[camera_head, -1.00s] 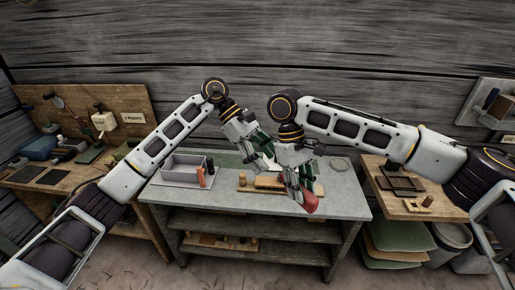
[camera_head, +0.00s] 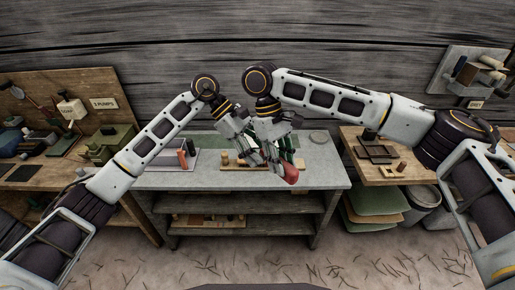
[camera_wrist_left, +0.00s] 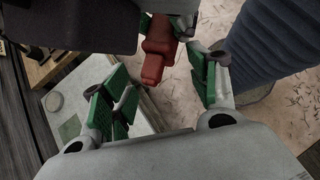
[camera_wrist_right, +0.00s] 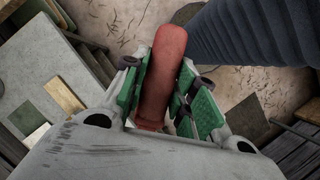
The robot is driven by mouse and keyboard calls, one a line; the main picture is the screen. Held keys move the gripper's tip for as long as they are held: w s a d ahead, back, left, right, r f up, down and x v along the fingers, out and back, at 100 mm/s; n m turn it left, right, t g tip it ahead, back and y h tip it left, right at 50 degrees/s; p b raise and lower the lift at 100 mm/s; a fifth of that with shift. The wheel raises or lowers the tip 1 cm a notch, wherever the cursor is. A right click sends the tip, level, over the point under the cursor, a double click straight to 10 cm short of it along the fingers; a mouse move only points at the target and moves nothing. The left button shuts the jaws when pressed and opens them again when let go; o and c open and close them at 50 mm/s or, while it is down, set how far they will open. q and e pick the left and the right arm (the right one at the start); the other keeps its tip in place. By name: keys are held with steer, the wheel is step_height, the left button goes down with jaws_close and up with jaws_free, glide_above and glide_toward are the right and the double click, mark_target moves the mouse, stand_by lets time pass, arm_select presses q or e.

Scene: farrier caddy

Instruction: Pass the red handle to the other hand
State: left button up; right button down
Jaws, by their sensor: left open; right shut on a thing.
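The red handle (camera_head: 290,174) is held above the front part of the workbench by my right gripper (camera_head: 284,158). The right wrist view shows the handle (camera_wrist_right: 163,75) between the green pads of that gripper (camera_wrist_right: 160,90), with its rounded end sticking out beyond them. My left gripper (camera_head: 254,150) is close beside the right one, to its left. In the left wrist view the left gripper (camera_wrist_left: 165,95) is open and empty. The handle's narrower end (camera_wrist_left: 155,62) shows there ahead of the fingers, near the gap between them. The right gripper hides part of it.
The grey workbench (camera_head: 325,172) lies below, with a wooden board (camera_head: 232,167) and a grey tray (camera_head: 155,161) behind the left arm. A wooden side table (camera_head: 405,174) with dark trays stands at right. The bench's right end is mostly clear.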

arm_select(q)
steer(key=c, duration=1.2)
jaws_close()
arm_select(e)
steer(key=c, duration=1.1)
jaws_free()
steer(key=shift+o, duration=0.2)
steer(key=shift+r, duration=0.1)
steer(key=shift+r, duration=4.85)
steer(key=shift+w, duration=0.15)
